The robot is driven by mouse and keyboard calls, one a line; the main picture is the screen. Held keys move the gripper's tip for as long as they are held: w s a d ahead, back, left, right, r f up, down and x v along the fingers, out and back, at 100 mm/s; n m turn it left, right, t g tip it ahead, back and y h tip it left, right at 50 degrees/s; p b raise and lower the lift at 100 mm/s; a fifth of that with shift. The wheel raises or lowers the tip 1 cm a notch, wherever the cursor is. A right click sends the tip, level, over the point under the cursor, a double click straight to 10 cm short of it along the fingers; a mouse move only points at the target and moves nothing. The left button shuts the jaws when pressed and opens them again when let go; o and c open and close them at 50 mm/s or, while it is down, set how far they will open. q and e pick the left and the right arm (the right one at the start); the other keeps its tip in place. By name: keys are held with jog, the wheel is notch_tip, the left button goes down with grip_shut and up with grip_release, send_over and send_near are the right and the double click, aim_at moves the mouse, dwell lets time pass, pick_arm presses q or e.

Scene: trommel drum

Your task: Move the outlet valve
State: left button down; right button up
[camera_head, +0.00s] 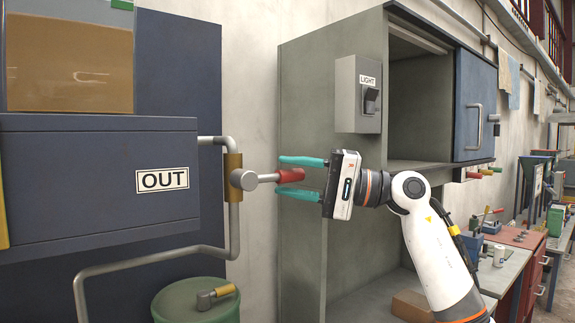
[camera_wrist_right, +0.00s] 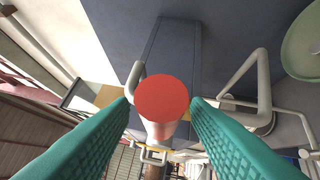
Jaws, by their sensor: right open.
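The outlet valve (camera_head: 243,180) has a grey hub on a brass fitting (camera_head: 233,178) in the outlet pipe. Its lever sticks out to the right and ends in a red handle (camera_head: 290,176). My right gripper (camera_head: 301,177) is open, its teal fingers above and below the end of the red handle. In the right wrist view the round red handle end (camera_wrist_right: 162,98) shows between the two teal fingers (camera_wrist_right: 160,115), with gaps beside it. My left gripper is not in view.
A blue box marked OUT (camera_head: 162,180) stands left of the valve, with a green drum (camera_head: 196,300) below. A grey cabinet (camera_head: 300,110) with a light switch (camera_head: 370,97) stands behind my right arm. A bench (camera_head: 505,268) with tools is at the right.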

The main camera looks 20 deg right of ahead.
jog(key=shift+w+a, duration=0.3)
jog(key=shift+a, duration=0.2)
grip_shut()
jog(key=shift+f, duration=0.1)
